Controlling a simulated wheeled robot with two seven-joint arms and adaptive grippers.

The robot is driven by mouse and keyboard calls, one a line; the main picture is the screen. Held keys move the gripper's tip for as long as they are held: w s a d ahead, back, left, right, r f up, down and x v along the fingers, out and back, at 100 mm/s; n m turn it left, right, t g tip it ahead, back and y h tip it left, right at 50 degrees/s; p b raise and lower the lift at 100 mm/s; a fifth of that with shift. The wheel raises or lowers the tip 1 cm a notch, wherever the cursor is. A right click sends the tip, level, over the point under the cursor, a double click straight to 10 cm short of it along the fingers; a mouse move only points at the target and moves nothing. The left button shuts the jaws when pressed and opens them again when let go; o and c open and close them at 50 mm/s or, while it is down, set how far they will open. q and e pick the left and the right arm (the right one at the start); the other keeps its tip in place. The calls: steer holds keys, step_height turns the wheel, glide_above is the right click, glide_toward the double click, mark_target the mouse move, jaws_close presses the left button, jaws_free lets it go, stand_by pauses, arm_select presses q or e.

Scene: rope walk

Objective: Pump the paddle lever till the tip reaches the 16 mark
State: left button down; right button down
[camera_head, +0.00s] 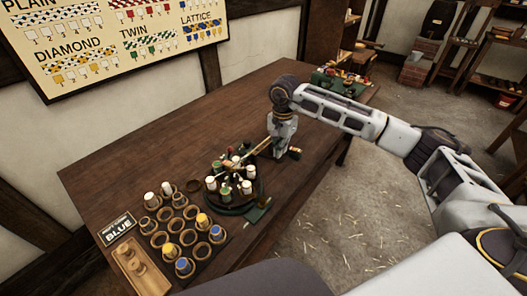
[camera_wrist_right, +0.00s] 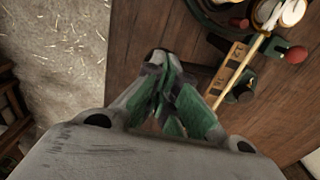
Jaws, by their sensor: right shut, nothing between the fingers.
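A round braiding stand (camera_head: 232,203) with several white, green and red bobbins sits near the front of the table. A pale marked strip (camera_head: 262,146) runs from it toward my right gripper (camera_head: 280,148). A green flat piece (camera_head: 258,212), possibly the paddle lever, juts from the stand's front. My right gripper also shows in the wrist view (camera_wrist_right: 172,98), shut and empty, beside the strip and apart from it. My left gripper is out of view.
A dark rack of rings (camera_head: 181,229) with some bobbins stands left of the stand, by a BLUE sign (camera_head: 118,228) and a wooden tray (camera_head: 141,268). Another green device (camera_head: 341,82) stands at the table's far end. The table's back left is clear.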

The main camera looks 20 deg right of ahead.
mark_target(280, 159)
steer(key=shift+s+d+f+b, duration=0.1)
steer(key=shift+s+f+b, duration=0.05)
steer(key=shift+f+b, duration=2.8)
stand_by(2.1)
steer(key=shift+f+p, duration=0.3)
steer(key=shift+p, duration=0.35)
steer(key=shift+r+p, duration=1.65)
steer(key=shift+r, duration=1.65)
steer(key=shift+f+b, duration=0.3)
steer(key=shift+f, duration=0.15)
